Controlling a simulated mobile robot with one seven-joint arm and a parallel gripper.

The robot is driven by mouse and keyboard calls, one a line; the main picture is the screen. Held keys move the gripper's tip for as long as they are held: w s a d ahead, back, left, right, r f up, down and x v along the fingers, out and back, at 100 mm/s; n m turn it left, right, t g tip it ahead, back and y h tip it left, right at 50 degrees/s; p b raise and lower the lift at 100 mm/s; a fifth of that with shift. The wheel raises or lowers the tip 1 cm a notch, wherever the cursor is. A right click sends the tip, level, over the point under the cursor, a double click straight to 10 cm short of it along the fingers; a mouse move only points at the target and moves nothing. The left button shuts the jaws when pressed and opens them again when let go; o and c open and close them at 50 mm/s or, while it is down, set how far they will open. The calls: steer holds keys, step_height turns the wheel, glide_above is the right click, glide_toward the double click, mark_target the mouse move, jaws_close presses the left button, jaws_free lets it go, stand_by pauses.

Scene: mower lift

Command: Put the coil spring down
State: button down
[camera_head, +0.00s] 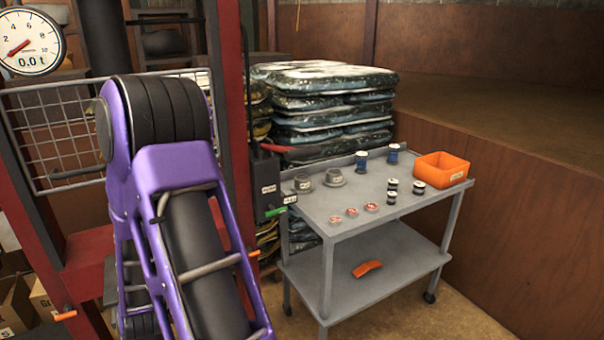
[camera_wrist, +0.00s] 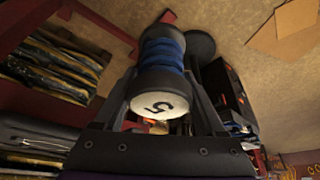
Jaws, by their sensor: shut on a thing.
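A coil spring (camera_wrist: 163,55), blue with dark end caps and a white end face marked 5, is between the fingers of my gripper (camera_wrist: 165,85) in the wrist view. My gripper is shut on it. The fingers hide parts of its sides. In the head view my arm fills the left side, and neither my gripper nor the held spring shows. Two similar blue spring pieces, a nearer one (camera_head: 361,162) and a farther one (camera_head: 393,154), stand upright at the back of the grey trolley's top (camera_head: 345,203).
The trolley top also bears an orange bin (camera_head: 441,170), two grey cups, several black-and-white cylinders and red-topped discs. An orange piece (camera_head: 367,268) lies on the lower shelf. Stacked bags (camera_head: 335,100) stand behind. A red post and wire mesh are close to my arm. A gauge (camera_head: 30,42) reads 0.0 t.

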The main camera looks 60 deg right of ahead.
steer(key=s+a+f, duration=0.1)
steer(key=a+f, duration=0.6)
steer(key=f, duration=0.1)
steer(key=shift+s+a+f+m, duration=0.2)
steer(key=shift+a+m, duration=0.1)
steer(key=shift+m, duration=0.1)
steer(key=shift+d+r, duration=0.1)
